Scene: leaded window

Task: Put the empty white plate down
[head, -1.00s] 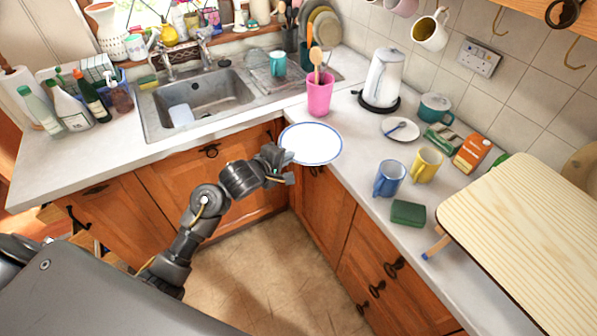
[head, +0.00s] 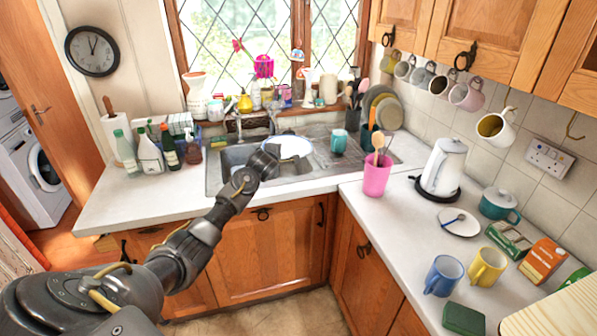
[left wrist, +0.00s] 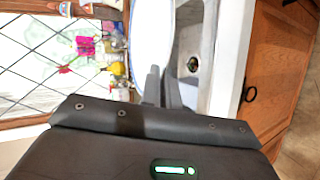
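The white plate (head: 290,146) with a thin blue rim is held over the sink (head: 232,160) in the head view. It looks empty there. My left gripper (head: 268,158) is at the plate's near left edge. In the left wrist view, the gripper's fingers (left wrist: 161,90) pinch the rim of the plate (left wrist: 152,45), and the sink drain shows beside it. The plate appears above the basin, apart from it. My right gripper is in neither view.
A teal mug (head: 339,141) stands on the drainer right of the plate. A pink utensil pot (head: 376,178) and a kettle (head: 442,168) stand on the right counter. Several bottles (head: 150,155) stand left of the sink. The counter (head: 345,178) near the corner is clear.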

